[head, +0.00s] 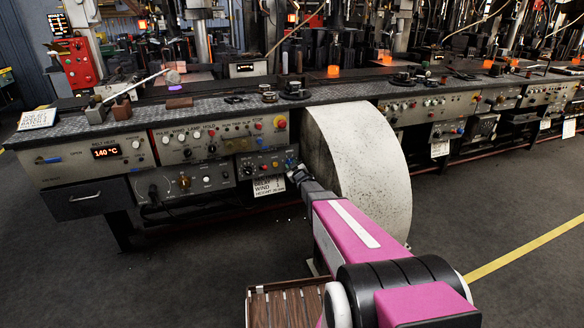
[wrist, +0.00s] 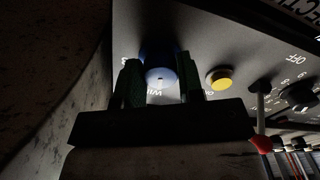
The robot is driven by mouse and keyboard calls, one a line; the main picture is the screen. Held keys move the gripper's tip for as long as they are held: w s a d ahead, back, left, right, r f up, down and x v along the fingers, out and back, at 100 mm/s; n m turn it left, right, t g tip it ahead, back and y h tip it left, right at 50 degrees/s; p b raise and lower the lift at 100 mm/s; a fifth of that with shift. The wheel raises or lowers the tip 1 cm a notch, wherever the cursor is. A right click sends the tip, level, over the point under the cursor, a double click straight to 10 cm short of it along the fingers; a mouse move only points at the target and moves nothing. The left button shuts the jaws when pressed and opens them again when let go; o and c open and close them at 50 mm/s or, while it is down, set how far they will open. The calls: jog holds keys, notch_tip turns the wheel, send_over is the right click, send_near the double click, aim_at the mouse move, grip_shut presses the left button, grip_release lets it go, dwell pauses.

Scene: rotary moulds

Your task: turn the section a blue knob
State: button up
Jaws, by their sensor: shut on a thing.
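The knob sits on a grey control panel (wrist: 205,50) with white lettering, partly hidden by the fingers. In the head view my gripper (head: 294,172) is at the right end of the lower panel, above and right of the white "DELAY WIND" label (head: 268,187). The knob's pointing direction cannot be told.
A yellow button (wrist: 220,78) and a black dial (wrist: 298,95) lie right of the knob in the wrist view. A large pale curved guard (head: 375,150) stands close to the right of my gripper in the head view.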

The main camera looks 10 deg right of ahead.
jog(key=shift+n, duration=1.1)
jog(key=o, duration=0.9)
jog(key=s, duration=0.3)
jog(key=s+d, duration=0.1)
jog(key=s, duration=0.3)
jog(key=s+d, duration=0.1)
jog(key=s, duration=0.2)
jog(key=shift+s, duration=0.3)
jog(key=shift+s, duration=0.1)
